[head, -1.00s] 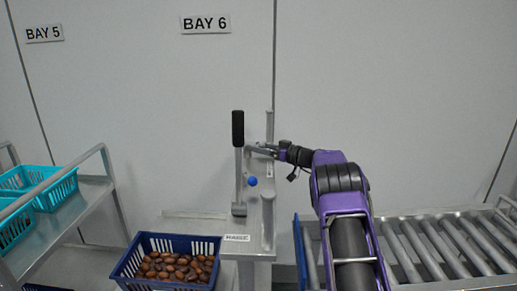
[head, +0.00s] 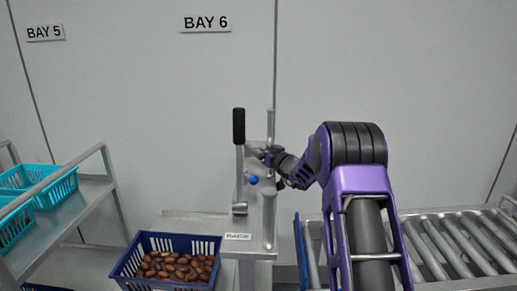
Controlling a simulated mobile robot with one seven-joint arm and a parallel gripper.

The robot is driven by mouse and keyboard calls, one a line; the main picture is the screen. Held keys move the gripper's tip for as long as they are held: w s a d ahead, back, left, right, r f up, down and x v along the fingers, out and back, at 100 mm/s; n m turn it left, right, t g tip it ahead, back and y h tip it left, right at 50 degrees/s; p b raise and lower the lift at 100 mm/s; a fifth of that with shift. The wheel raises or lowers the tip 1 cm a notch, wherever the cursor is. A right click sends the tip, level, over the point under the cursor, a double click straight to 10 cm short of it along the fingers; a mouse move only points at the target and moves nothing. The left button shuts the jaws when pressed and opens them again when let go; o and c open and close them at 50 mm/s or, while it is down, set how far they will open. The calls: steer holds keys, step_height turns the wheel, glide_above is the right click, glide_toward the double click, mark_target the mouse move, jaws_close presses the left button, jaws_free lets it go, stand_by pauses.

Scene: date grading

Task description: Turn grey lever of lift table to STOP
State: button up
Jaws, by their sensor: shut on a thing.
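The grey lever (head: 240,165) of the lift table (head: 258,240) stands nearly upright in the head view, with a black grip (head: 239,126) on top and a short grey hub (head: 240,208) at its foot. My gripper (head: 254,153) reaches in from the right at the shaft, below the black grip, and is shut on the lever. The fingertips are small and their exact contact is hard to see. A label that reads RAISE (head: 237,236) lies at the table's front edge. No STOP mark can be read.
A blue ball knob (head: 253,180) sits just right of the lever. Grey posts (head: 269,220) stand along the table's right side. A blue crate of dates (head: 130,265) is at front left, a roller conveyor (head: 450,245) at right, and a shelf with turquoise crates (head: 60,190) at far left.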

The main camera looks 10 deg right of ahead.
steer(key=shift+d+r+m+h, duration=0.1)
steer(key=shift+d+m+h, duration=0.25)
steer(key=shift+d, duration=0.2)
steer(key=o, duration=1.2)
steer(key=shift+s, duration=0.15)
steer(key=v, duration=1.7)
steer(key=shift+a+f, duration=0.1)
steer(key=shift+f, duration=0.1)
